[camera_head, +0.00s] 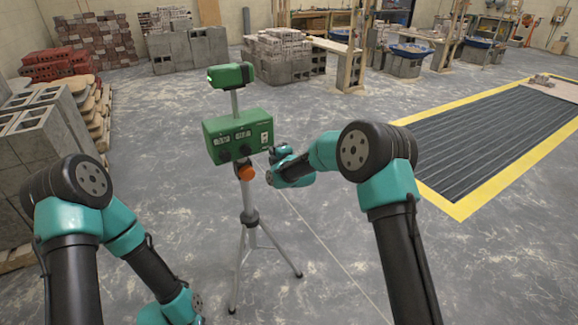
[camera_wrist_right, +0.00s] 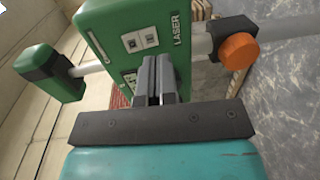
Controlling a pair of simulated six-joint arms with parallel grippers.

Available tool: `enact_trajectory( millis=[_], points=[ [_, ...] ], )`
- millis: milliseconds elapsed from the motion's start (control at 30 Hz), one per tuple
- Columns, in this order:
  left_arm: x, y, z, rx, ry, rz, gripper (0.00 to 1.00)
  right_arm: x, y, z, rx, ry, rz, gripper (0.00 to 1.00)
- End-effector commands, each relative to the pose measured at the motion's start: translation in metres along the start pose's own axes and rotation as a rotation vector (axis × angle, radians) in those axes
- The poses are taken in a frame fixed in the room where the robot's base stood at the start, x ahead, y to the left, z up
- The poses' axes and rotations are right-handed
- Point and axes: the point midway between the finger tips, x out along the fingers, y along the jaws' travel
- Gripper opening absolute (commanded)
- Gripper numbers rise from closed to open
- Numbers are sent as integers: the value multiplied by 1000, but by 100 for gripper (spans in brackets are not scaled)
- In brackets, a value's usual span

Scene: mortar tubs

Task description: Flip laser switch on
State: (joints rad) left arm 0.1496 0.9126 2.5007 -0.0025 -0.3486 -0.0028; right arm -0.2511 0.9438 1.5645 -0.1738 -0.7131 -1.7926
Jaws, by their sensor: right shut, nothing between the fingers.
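A green laser box (camera_head: 237,136) stands on a grey tripod (camera_head: 250,216) in the middle of the head view. A smaller green laser head (camera_head: 231,75) sits on a post above it. My right gripper (camera_head: 268,150) is at the box's right side. In the right wrist view my right gripper (camera_wrist_right: 155,68) is shut and empty, its fingertips close to the face of the green box (camera_wrist_right: 105,28). The fingers hide part of the face; contact cannot be told. My left arm is at lower left, its gripper out of view.
An orange knob (camera_head: 246,173) is under the box; it also shows in the right wrist view (camera_wrist_right: 239,51). Grey blocks (camera_head: 40,135) are stacked at left. A yellow-edged dark mat (camera_head: 490,140) lies at right. The floor around the tripod is clear.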

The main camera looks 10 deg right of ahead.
Motion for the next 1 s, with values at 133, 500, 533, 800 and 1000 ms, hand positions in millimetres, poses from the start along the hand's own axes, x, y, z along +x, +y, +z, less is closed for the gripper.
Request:
enact_trajectory(
  millis=[133,500,533,800,1000],
  points=[
    [0,0,0,-1,0,0,43,-23,-5,1,0,-1,-1,0],
    [0,0,0,-1,0,0,43,-75,-17,1,1,0,-2,0],
    [0,0,0,-1,0,0,43,-78,-17,1,1,0,-1,0],
    [0,0,0,-1,0,0,43,-87,-20,1,0,0,-1,0],
    [0,0,0,-1,0,0,43,-87,-20,1,1,-1,-1,0]
  ],
)
